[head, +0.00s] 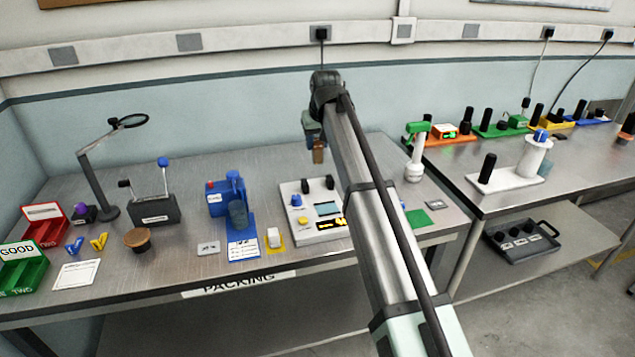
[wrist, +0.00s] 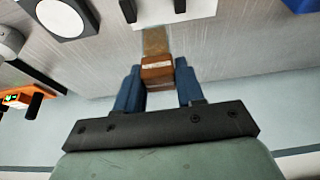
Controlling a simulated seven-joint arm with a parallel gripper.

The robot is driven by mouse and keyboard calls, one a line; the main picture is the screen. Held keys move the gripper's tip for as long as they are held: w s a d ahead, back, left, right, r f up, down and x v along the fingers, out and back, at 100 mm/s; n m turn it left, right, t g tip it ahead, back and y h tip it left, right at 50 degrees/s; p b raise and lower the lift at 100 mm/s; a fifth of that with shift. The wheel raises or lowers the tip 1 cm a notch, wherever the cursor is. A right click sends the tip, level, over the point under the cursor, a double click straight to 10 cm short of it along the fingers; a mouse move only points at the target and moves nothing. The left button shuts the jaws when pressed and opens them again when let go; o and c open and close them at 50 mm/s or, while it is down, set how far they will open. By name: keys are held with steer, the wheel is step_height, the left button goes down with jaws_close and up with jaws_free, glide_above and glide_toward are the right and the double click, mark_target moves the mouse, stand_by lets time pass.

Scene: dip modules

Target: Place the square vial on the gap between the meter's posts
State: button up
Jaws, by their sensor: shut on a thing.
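My gripper (head: 317,137) is shut on the brown square vial (head: 319,153) and holds it clear of the bench. In the wrist view the vial (wrist: 157,44) is between the blue fingers of my gripper (wrist: 159,78), with a pale band across its brown near part. The meter (head: 312,233) is a white panel with a display, a blue knob and a yellow button. Its two black posts, left (head: 306,186) and right (head: 330,183), stand at its back edge with a gap between them. In the head picture the vial appears above this gap, not touching the posts.
A blue device (head: 226,197) stands left of the meter, with a blue-edged card (head: 243,249) in front. A magnifier lamp (head: 97,180) and a grey box with levers (head: 154,207) are further left. A second bench (head: 520,190) with coloured modules is at right.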

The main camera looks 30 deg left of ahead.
mark_target(318, 164)
steer(key=shift+f, duration=4.75)
steer(key=shift+f, duration=0.1)
steer(key=o, duration=1)
steer(key=v, duration=1.2)
